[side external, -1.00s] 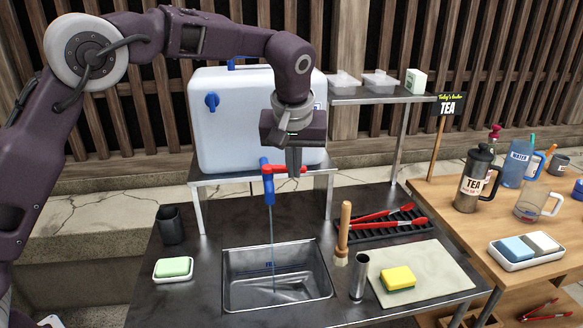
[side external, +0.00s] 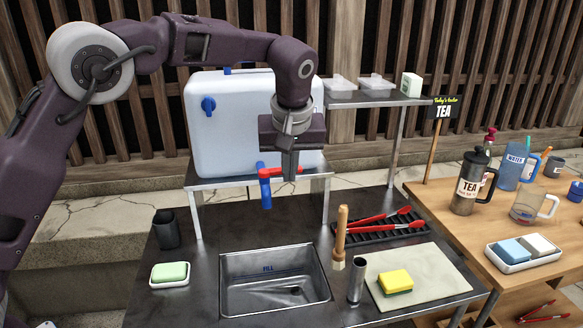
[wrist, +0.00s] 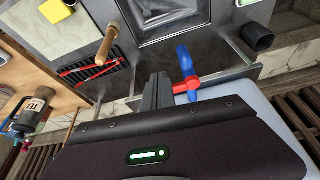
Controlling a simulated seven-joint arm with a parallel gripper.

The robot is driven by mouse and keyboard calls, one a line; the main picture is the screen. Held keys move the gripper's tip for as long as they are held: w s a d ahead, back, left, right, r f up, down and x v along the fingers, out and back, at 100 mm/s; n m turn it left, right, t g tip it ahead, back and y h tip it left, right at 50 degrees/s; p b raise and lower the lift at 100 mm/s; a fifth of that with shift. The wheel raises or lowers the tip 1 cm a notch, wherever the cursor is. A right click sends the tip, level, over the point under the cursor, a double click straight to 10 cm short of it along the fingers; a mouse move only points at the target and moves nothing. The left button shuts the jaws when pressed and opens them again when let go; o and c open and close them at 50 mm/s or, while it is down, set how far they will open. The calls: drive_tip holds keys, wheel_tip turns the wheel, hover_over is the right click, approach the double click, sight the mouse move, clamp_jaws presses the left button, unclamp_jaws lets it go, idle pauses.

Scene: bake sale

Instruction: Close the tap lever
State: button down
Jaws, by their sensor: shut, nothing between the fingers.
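The tap has a blue spout (side external: 265,190) and a red lever (side external: 285,171), mounted at the front of the white water container (side external: 250,125). No water stream shows below the spout. My gripper (side external: 290,176) is shut and empty, pointing down at the right end of the red lever. I cannot tell whether it touches the lever. In the wrist view the shut fingers (wrist: 157,92) are just left of the red lever (wrist: 186,86) and the blue spout (wrist: 185,60).
The metal sink (side external: 275,280) lies below the tap.

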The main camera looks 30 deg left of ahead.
drive_tip(key=s+d+r, duration=0.5)
drive_tip(key=r, duration=0.4)
drive_tip(key=s+a+r+m+h, duration=0.2)
drive_tip(key=s+a+r, duration=0.2)
drive_tip(key=s+a, duration=0.35)
drive_tip(key=s+a+f+m, duration=0.1)
drive_tip(key=s+f+m, duration=0.1)
drive_tip(key=s, duration=0.5)
drive_tip(key=s+a+f+m+t, duration=0.1)
drive_tip(key=s+f, duration=0.3)
drive_tip(key=s, duration=0.4)
drive_tip(key=s+a+f+m+t, duration=0.1)
drive_tip(key=s+f, duration=0.3)
drive_tip(key=s, duration=0.4)
drive_tip(key=shift+a+m+h, duration=0.4)
drive_tip(key=shift+a+m, duration=0.45)
drive_tip(key=shift+m, duration=0.05)
drive_tip(key=c, duration=2.2)
unclamp_jaws()
